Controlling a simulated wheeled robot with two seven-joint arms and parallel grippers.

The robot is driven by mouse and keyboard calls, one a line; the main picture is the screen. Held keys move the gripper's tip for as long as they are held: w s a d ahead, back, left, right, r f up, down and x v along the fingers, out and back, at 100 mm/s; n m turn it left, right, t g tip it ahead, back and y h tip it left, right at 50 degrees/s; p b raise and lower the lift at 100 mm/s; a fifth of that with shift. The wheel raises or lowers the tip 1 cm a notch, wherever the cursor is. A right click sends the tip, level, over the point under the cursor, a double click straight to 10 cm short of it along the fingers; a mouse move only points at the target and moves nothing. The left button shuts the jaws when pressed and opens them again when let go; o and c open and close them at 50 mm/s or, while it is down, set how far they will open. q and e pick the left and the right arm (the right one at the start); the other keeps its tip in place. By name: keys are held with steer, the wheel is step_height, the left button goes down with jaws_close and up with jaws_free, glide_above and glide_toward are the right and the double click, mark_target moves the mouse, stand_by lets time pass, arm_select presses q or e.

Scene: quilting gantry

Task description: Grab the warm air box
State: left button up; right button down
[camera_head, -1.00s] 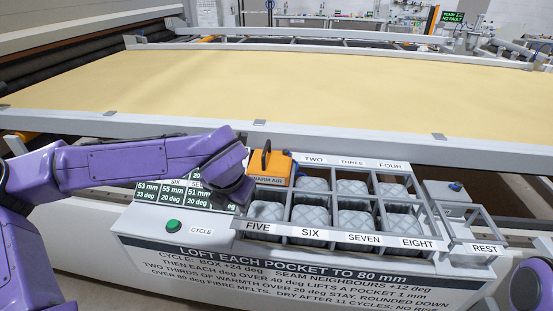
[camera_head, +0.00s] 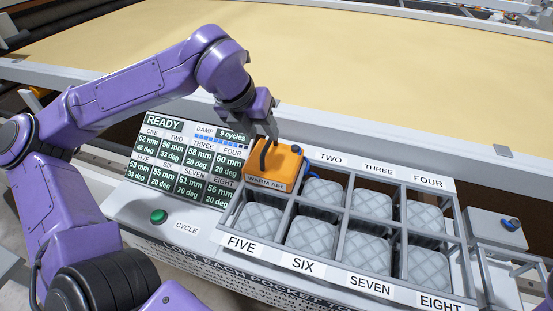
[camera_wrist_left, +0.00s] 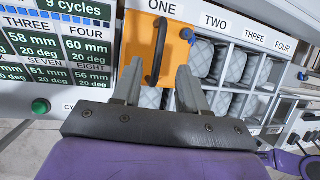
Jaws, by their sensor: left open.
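The warm air box (camera_head: 272,168) is orange with a black arched handle on top and a "WARM AIR" label on its front. It sits over the corner pocket of the grid nearest the display. In the left wrist view the box (camera_wrist_left: 142,38) lies under the "ONE" label. My left gripper (camera_head: 267,132) is open and just above the box, close to the handle. In the left wrist view its two fingers (camera_wrist_left: 157,78) are spread, one to each side of the handle's line. I cannot tell whether they touch it. My right gripper is not in view.
A grid of several pockets (camera_head: 338,231) with quilted grey pads extends right of the box. The display (camera_head: 187,160) reads READY and 9 cycles. A green CYCLE button (camera_head: 158,216) is below it. A grey block (camera_head: 495,229) stands at right. Yellow fabric (camera_head: 330,55) spreads behind.

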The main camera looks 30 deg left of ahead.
mark_target(268, 142)
arm_select(q)
steer(key=p+x, duration=0.1)
steer(key=x, duration=0.5)
steer(key=shift+a+f, duration=0.1)
steer(key=shift+f, duration=0.2)
jaws_close()
steer(key=shift+r, duration=0.1)
stand_by(0.9)
